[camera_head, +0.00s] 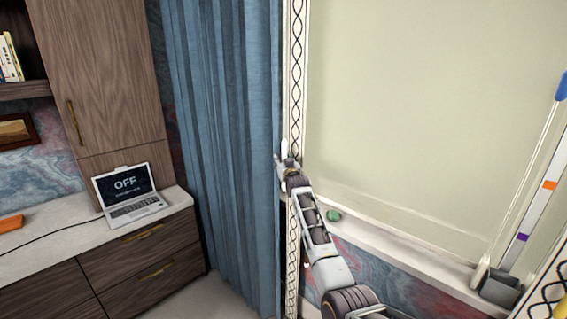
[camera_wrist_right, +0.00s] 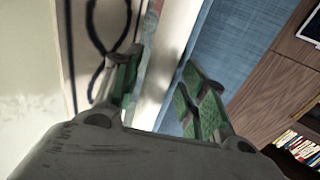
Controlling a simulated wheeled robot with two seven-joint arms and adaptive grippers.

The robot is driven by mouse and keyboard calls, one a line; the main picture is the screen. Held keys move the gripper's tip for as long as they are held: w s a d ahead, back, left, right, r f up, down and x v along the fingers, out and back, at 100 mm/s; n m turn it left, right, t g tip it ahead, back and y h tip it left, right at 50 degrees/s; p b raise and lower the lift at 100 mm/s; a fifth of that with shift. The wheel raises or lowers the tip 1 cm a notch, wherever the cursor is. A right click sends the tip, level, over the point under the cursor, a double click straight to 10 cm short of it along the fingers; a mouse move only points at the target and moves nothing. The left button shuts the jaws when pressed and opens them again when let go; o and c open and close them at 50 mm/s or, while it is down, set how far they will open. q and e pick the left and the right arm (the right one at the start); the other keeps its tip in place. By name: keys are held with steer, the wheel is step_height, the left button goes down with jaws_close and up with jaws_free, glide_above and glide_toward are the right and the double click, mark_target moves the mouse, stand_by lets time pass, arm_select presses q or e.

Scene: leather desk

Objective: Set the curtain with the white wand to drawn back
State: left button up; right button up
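The blue curtain (camera_head: 225,130) hangs in folds left of the pale panel in the head view, and its right edge meets the patterned border strip. In the right wrist view the curtain (camera_wrist_right: 232,45) is beyond the fingers. A white upright bar (camera_wrist_right: 172,55), apparently the wand, runs between the fingers there. In the head view a short white piece (camera_head: 284,148) shows just above the gripper. My right gripper (camera_head: 284,164) is at the curtain's right edge. In the wrist view its green-padded fingers (camera_wrist_right: 162,85) are apart, and I see no clear contact with the bar. My left gripper is out of view.
A pale panel (camera_head: 430,110) fills the right, with a ledge below holding a green object (camera_head: 333,215). A grey holder (camera_head: 498,288) and slanted poles stand at the right. A laptop (camera_head: 127,190) sits on the counter (camera_head: 55,235) at the left, under a wooden cabinet (camera_head: 100,70).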

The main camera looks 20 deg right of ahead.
steer(key=shift+s, duration=0.25)
steer(key=s+a, duration=0.2)
steer(key=s, duration=0.9)
steer(key=shift+s+a, duration=0.15)
steer(key=shift+s, duration=0.05)
stand_by(0.7)
steer(key=shift+r, duration=0.15)
stand_by(0.5)
